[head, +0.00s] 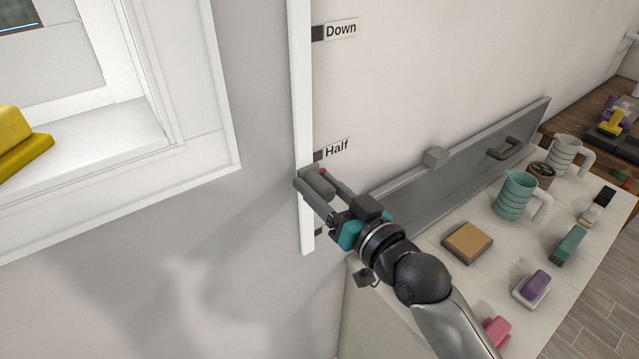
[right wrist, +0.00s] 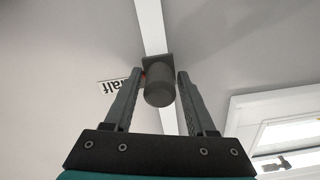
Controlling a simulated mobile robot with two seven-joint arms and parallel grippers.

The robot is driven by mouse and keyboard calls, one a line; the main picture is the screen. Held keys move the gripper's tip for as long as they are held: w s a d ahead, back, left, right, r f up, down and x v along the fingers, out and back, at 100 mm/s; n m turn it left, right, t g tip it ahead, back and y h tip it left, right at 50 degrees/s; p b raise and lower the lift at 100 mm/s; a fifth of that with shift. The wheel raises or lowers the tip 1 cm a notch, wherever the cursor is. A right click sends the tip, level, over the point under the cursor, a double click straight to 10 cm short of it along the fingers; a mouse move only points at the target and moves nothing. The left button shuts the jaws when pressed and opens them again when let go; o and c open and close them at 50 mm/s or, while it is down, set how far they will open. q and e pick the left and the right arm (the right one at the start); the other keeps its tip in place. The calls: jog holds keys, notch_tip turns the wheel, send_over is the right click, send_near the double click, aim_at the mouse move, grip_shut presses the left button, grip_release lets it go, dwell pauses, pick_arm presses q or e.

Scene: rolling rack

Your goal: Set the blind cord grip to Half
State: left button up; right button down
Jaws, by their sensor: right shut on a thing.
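The blind cord grip (head: 319,184) is a dark grey cylinder on a white vertical rail (head: 301,90) fixed to the wall. A small red pointer shows beside it, a little below the dark mark of the Half label (head: 337,148). The Down label (head: 341,29) is higher up. My right gripper (head: 312,178) is shut on the cord grip, one finger on each side. In the right wrist view the cord grip (right wrist: 159,93) sits between the fingers, with the Half label (right wrist: 112,86) partly hidden behind one finger. My left gripper is not in view.
A lower dark mark (head: 319,232) shows by the rail, its label hidden by my gripper. A counter at right holds a teal mug (head: 516,195), a white mug (head: 563,153) and several small items. A grey panel (head: 450,165) stands behind them. A window frame (head: 195,100) is at left.

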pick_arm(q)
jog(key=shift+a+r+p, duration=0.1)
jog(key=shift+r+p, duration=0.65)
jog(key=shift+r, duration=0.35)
pick_arm(e)
jog(key=shift+r, duration=1.15)
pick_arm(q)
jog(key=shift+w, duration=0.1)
pick_arm(e)
jog(key=c, duration=0.5)
grip_release()
jog(key=shift+s+f, duration=0.1)
jog(key=shift+s+d+f, duration=0.1)
jog(key=shift+s+d, duration=0.1)
jog(key=shift+d, duration=0.05)
pick_arm(q)
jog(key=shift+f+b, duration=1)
jog(key=shift+b, duration=0.05)
pick_arm(e)
jog(key=v, duration=1.4)
jog(key=shift+s, duration=0.25)
jog(key=shift+d, duration=0.15)
